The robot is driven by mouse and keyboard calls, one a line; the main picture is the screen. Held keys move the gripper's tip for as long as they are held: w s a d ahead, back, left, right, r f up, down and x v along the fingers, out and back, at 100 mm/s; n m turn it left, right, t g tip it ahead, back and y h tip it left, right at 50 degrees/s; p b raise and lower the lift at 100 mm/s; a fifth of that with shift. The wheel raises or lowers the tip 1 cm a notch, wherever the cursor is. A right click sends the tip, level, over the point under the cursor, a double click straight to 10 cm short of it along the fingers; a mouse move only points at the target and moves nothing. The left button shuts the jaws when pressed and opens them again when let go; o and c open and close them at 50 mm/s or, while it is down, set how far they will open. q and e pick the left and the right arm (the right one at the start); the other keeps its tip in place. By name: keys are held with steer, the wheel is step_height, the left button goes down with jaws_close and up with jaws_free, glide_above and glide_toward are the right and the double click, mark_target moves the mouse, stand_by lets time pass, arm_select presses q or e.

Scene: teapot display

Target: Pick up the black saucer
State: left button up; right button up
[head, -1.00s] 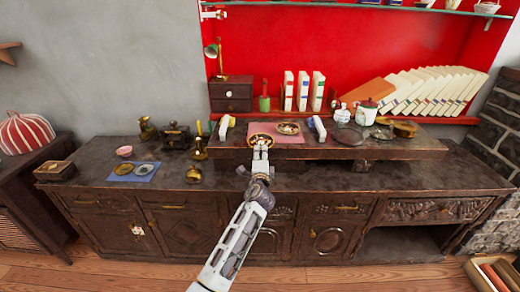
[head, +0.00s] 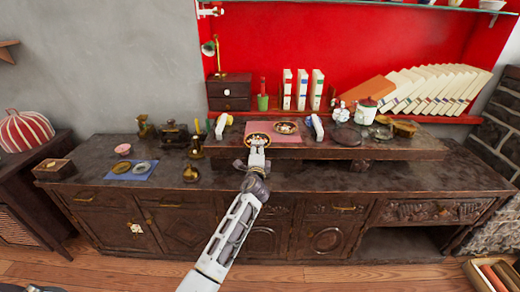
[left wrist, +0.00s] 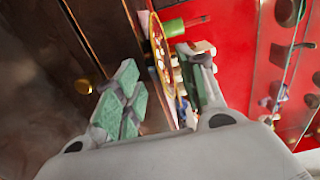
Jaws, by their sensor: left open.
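A black saucer with a gold rim (head: 256,135) lies on the pink mat at the front of the raised shelf. My left gripper (head: 257,150) is open at its near edge, and the fingers cover part of that edge in the head view. In the left wrist view the saucer (left wrist: 158,42) appears nearly edge-on, past and between the green-padded fingers of the gripper (left wrist: 157,78). Whether the pads touch it cannot be told. My right gripper is in neither view.
A second saucer (head: 286,127) lies close on the right of the pink mat (head: 288,138). White-and-blue items (head: 223,126) (head: 317,127) flank the mat. A dark round plate (head: 346,137) lies further right.

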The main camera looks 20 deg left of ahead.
arm_select(q)
steer(key=shift+a, duration=0.15)
steer(key=c, duration=0.6)
jaws_close()
steer(key=shift+r, duration=0.1)
steer(key=shift+r+p, duration=1.2)
steer(key=shift+r, duration=0.05)
steer(key=shift+s, duration=0.1)
